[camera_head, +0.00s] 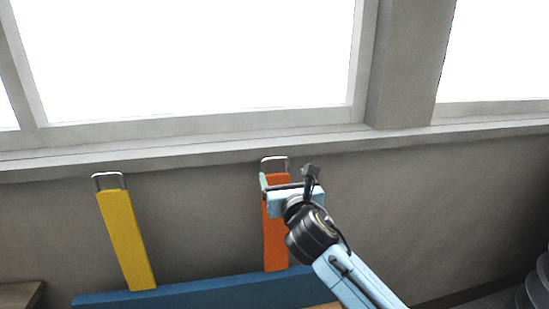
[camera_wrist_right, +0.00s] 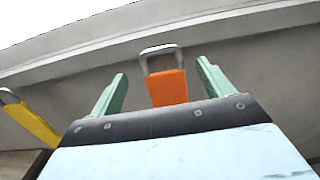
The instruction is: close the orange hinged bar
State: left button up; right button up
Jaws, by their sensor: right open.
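The orange hinged bar (camera_head: 274,245) stands upright from the blue base bar (camera_head: 210,293), with a metal loop handle (camera_head: 274,162) at its top. My right gripper (camera_head: 282,181) is in front of its upper part and hides some of it. In the right wrist view the gripper (camera_wrist_right: 161,72) is open, and the orange bar (camera_wrist_right: 167,88) with its metal handle (camera_wrist_right: 161,54) shows between the two green fingers. I see no finger closed on it; whether a finger touches it I cannot tell. My left gripper is not in view.
A yellow bar (camera_head: 126,240) with a similar metal handle stands to the left, leaning slightly; it also shows in the right wrist view (camera_wrist_right: 30,122). A grey wall and window sill (camera_head: 200,150) lie behind. A brown surface (camera_head: 18,295) is at the lower left.

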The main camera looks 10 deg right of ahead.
aim_at(276, 161)
jog(key=w, duration=1.1)
jog(key=shift+w+b, duration=0.3)
jog(key=shift+w, duration=0.05)
